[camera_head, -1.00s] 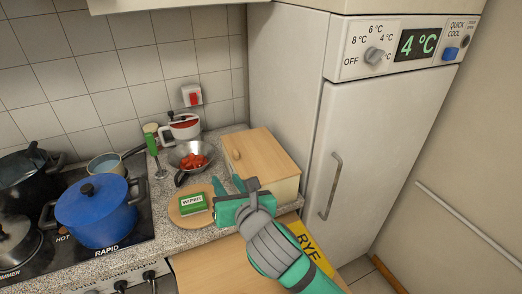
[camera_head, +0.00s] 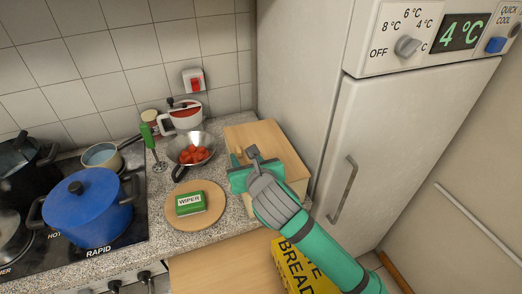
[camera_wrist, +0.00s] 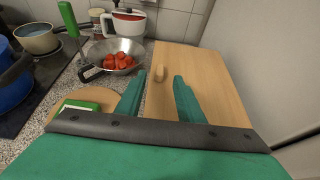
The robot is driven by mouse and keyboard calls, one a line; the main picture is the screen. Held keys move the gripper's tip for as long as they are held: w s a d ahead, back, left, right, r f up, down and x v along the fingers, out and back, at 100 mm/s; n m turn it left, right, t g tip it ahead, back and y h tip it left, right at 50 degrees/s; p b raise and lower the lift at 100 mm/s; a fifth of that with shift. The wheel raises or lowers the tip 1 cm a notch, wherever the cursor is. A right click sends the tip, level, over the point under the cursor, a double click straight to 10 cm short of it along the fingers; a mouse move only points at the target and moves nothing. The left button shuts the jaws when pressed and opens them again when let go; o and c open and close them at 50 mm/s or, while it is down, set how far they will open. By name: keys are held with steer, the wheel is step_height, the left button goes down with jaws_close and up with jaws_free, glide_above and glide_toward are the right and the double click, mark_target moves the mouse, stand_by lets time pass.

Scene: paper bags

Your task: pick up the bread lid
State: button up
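The bread lid (camera_head: 272,138) is a flat light-wood board on top of a cream box against the fridge. My gripper (camera_head: 244,155) is over the lid's near left part. In the wrist view my gripper (camera_wrist: 160,78) is open, its two teal fingers apart. Whether a finger touches the lid is unclear. My gripper hides the knob in the head view.
A steel bowl of red pieces (camera_head: 193,155), a green-handled tool (camera_head: 150,140) and a round board (camera_head: 180,217) with a green WIPER box (camera_head: 190,203) stand left of the lid. The fridge (camera_head: 400,130) closes off the right. A yellow bread bag (camera_head: 297,270) is below.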

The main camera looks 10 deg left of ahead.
mark_target(239, 151)
steer(key=shift+x, duration=2.8)
steer(key=shift+d, duration=0.1)
jaws_close()
